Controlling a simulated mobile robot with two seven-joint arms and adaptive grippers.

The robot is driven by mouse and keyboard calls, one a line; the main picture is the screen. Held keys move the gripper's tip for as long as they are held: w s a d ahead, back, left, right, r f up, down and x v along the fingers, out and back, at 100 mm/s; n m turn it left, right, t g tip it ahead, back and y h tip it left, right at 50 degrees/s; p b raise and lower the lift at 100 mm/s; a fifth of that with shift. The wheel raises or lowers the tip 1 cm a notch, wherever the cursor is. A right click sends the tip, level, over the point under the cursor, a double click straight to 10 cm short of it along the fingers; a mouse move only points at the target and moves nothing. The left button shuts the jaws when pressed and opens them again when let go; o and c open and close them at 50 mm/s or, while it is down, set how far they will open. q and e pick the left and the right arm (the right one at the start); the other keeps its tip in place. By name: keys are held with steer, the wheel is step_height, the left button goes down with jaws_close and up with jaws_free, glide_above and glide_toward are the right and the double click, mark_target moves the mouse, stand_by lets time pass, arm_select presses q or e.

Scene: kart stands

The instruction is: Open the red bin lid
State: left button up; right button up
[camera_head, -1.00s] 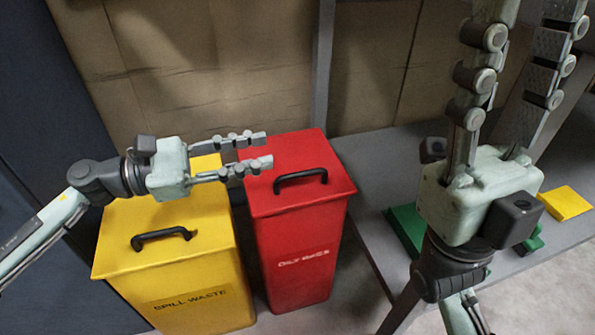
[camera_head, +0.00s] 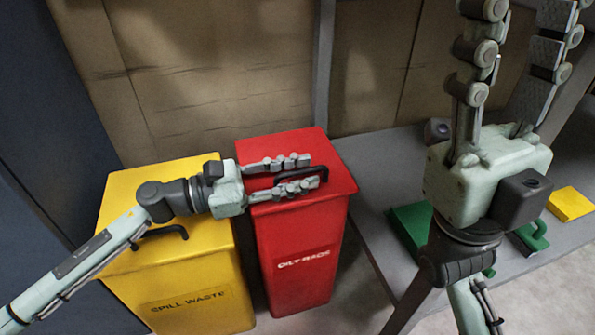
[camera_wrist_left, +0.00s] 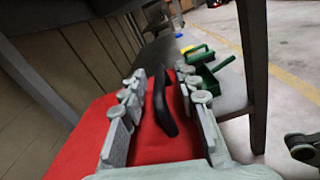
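The red bin (camera_head: 300,260), marked "OILY RAGS", stands upright with its red lid (camera_head: 290,147) closed. A black handle (camera_head: 316,175) is on the lid; in the left wrist view the handle (camera_wrist_left: 163,103) lies between my finger pads. My left gripper (camera_head: 314,170) is open, its two fingers on either side of the handle, just over the lid. I cannot tell whether a finger touches the handle. It also shows in the left wrist view (camera_wrist_left: 160,85). My right gripper (camera_head: 510,45) is open and empty, pointing up at the right, with its fingertips cut off by the frame.
A yellow bin (camera_head: 200,285) marked "SPILL WASTE" stands left of the red bin, under my left arm. A grey shelf (camera_head: 380,165) lies to the right, with a green object (camera_head: 410,225) and a yellow block (camera_head: 570,203). A brown wall is behind.

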arm_select(q)
jaws_close()
steer(key=shift+r, duration=0.1)
stand_by(0.4)
